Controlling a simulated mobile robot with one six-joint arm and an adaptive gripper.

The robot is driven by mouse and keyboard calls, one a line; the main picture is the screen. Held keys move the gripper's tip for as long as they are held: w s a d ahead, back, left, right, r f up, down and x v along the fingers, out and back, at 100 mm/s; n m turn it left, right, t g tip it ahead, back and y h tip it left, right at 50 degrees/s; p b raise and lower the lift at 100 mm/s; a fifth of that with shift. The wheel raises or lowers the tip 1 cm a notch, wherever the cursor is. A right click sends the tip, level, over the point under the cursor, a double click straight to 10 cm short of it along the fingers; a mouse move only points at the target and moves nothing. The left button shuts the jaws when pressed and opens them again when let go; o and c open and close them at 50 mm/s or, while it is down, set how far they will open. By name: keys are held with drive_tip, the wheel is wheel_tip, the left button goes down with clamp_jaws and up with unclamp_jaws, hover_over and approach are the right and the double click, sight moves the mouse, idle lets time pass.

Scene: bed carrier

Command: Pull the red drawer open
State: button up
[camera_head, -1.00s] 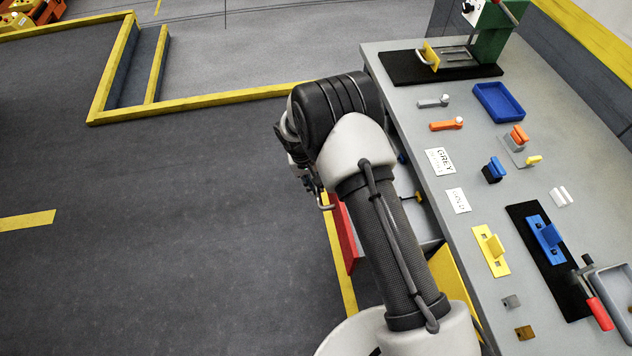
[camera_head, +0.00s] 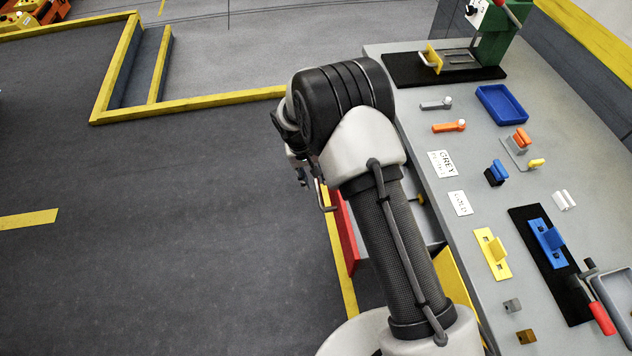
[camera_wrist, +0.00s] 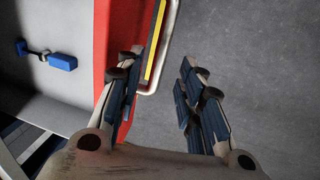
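The red drawer front (camera_head: 344,232) stands out from the left side of the grey bench in the head view, with part of the drawer's inside showing behind my arm. In the wrist view the red front (camera_wrist: 103,45) is at the left, and its pale metal handle (camera_wrist: 172,32) sticks out to the right. My gripper (camera_wrist: 164,72) is open. Its left finger overlaps the red front and its right finger is over the floor. The handle lies between the fingertips in this view; I cannot tell whether they touch it. In the head view my arm mostly hides my gripper.
A blue-ended part (camera_wrist: 62,62) lies inside the grey drawer. The bench top (camera_head: 470,270) carries labels, a blue tray (camera_head: 500,103), a yellow block (camera_head: 492,253) and several small parts. The dark floor (camera_head: 170,230) left of the drawer is clear.

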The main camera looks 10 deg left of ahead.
wheel_tip(320, 180, up, 7)
drive_tip(key=a, duration=0.1)
drive_tip(key=shift+s+a+r, duration=0.15)
drive_tip(key=shift+s, duration=0.1)
idle(0.3)
drive_tip(key=s+d+r+m, duration=0.1)
drive_tip(key=s+d+r, duration=0.2)
drive_tip(key=d+r, duration=0.35)
drive_tip(key=s+d+r+t+y, duration=0.1)
drive_tip(key=s+d+r, duration=0.15)
drive_tip(key=r, duration=0.65)
drive_tip(key=s+d+r+m, duration=0.1)
drive_tip(key=s+d+r, duration=0.1)
drive_tip(key=d+r, duration=0.4)
drive_tip(key=s+d+r+t, duration=0.1)
drive_tip(key=s+d+r, duration=0.1)
drive_tip(key=s, duration=0.5)
drive_tip(key=s+d+r+m+t, duration=0.1)
drive_tip(key=s+d+r, duration=0.1)
drive_tip(key=s, duration=0.5)
drive_tip(key=s+d+r+t+y, duration=0.1)
drive_tip(key=s+d+r, duration=0.1)
drive_tip(key=s+d, duration=0.2)
drive_tip(key=s, duration=0.3)
drive_tip(key=shift+s+d+m, duration=0.25)
drive_tip(key=shift+m, duration=0.05)
